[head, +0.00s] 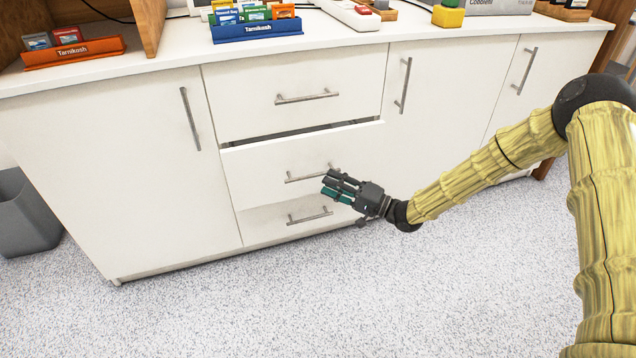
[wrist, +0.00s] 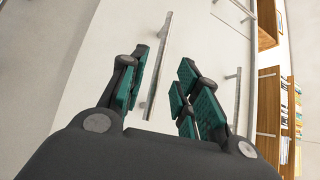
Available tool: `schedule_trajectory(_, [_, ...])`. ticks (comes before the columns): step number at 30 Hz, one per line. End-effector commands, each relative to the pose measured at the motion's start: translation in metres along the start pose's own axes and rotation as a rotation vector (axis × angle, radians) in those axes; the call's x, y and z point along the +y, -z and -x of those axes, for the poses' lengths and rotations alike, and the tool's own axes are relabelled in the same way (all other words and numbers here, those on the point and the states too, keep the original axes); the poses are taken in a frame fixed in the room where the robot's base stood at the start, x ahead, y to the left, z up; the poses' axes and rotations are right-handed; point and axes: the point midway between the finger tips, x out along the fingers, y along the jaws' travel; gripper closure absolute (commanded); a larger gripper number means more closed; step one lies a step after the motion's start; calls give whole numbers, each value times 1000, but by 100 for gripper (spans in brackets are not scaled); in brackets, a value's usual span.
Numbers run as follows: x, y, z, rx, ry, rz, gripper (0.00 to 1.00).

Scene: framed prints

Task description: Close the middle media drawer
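The white middle drawer (head: 262,172) stands partly open, with a dark gap along its top edge. Its bar handle (head: 303,177) runs across its front, and the right end lies close to my gripper. My gripper (head: 329,188), dark grey with teal pads, is in front of the right part of this drawer. In the wrist view my gripper (wrist: 164,68) is open, with its fingers apart and nothing held. A metal bar handle (wrist: 158,68) shows between the fingers, close to the left one. I cannot tell whether it touches.
The closed top drawer (head: 290,92) is above and the bottom drawer (head: 285,222) below. Cabinet doors (head: 135,165) flank them. Card racks (head: 258,30) stand on the white counter (head: 150,68). A grey bin (head: 25,215) is at the left. The speckled floor (head: 270,305) in front is clear.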

Motion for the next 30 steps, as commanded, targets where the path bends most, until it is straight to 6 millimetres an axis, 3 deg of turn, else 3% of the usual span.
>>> schedule_trajectory(10, [2, -1, -44, 0, 0, -1, 68])
schedule_trajectory(23, [0, 0, -50, 1, 0, -1, 68])
schedule_trajectory(28, [0, 0, -50, 1, -1, -1, 99])
schedule_trajectory(30, [0, 0, -50, 1, -1, -1, 100])
